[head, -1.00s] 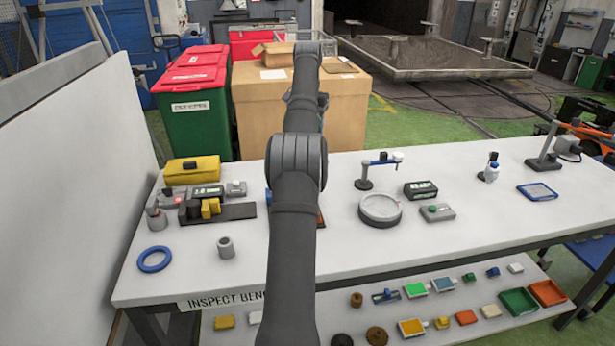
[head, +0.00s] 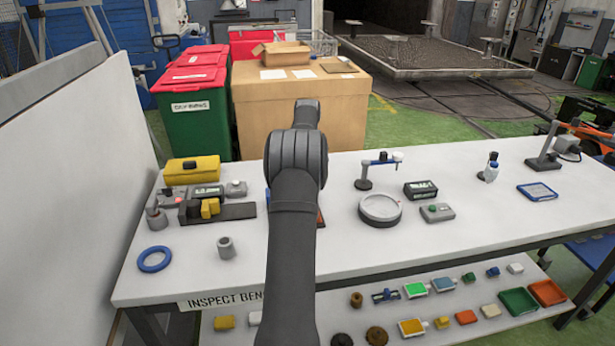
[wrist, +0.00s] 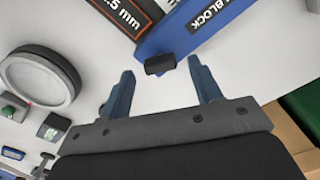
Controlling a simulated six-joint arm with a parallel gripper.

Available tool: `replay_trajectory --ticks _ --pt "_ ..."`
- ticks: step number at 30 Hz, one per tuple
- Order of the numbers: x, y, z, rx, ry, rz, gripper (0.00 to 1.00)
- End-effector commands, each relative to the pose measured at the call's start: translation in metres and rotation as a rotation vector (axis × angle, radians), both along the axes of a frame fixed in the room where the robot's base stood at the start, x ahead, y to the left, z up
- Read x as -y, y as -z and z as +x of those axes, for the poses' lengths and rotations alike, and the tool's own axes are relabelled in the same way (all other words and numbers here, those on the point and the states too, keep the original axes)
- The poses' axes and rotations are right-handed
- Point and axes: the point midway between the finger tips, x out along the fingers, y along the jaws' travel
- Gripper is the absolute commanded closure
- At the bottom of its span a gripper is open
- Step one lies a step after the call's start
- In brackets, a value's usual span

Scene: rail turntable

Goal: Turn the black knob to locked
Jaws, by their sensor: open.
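The black knob (wrist: 160,65) shows in the wrist view at the edge of a blue block (wrist: 190,30) with white lettering that ends in "BLOCK". My gripper (wrist: 161,70) is open, with one blue finger on each side of the knob in the picture. No contact between fingers and knob is visible. I cannot read a lock mark or the knob's setting. In the head view my own arm hides the knob, the gripper and most of the block; only a blue sliver (head: 267,197) shows beside the arm.
A round grey dish (head: 380,221) stands right of my arm, also in the wrist view (wrist: 62,62). A small grey box with a green button (head: 437,212) is beside it. Yellow and grey fixtures (head: 210,207) stand to the left. The bench (head: 480,225) is clear at front right.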

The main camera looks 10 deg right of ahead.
Motion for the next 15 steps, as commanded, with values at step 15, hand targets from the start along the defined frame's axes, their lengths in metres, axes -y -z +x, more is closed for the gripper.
replay_trajectory --ticks 15 --pt "0.0000 0.0137 -0.0001 0.000 0.000 0.000 0.52"
